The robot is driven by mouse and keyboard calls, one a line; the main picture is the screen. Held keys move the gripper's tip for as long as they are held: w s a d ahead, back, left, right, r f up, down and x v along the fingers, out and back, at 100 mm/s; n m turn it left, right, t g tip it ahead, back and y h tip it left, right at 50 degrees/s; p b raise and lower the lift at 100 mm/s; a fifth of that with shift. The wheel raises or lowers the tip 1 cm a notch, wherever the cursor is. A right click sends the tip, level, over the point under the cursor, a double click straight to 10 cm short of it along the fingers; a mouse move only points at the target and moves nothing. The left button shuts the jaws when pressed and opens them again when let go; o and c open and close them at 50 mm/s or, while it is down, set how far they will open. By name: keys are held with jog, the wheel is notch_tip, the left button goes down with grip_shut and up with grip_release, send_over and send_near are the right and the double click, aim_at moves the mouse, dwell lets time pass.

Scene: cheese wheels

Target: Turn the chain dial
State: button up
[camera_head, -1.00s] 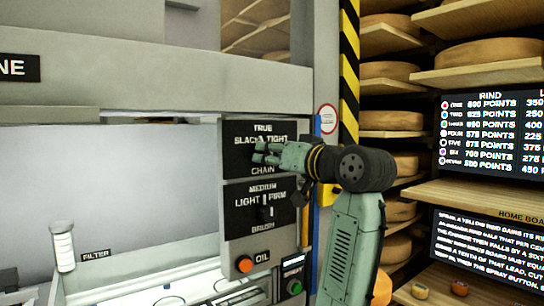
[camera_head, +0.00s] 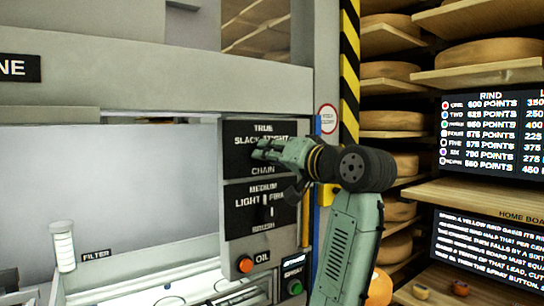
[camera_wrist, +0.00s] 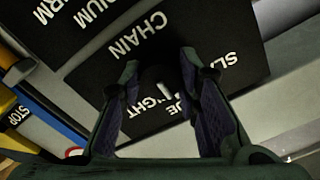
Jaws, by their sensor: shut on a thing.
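The black chain panel (camera_head: 236,165) is on the machine's front in the head view, with labels SLACK, TRUE and TIGHT above CHAIN. My gripper (camera_head: 258,148) reaches it from the right, and its fingers hide the chain dial there. In the wrist view the dark chain dial (camera_wrist: 157,77) sits between the two fingers of my gripper (camera_wrist: 160,70), which are shut on it. A short white mark on the dial points toward the TRUE and TIGHT lettering; I cannot tell exactly which.
The brush dial (camera_head: 266,207) is just below on its own panel. An orange OIL button (camera_head: 245,264) and a green SPRAY button (camera_head: 294,287) are lower down. A striped post (camera_head: 349,80) and cheese shelves (camera_head: 468,75) stand to the right.

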jog(key=o, duration=1.1)
jog(key=shift+o, duration=0.2)
jog(key=v, duration=1.2)
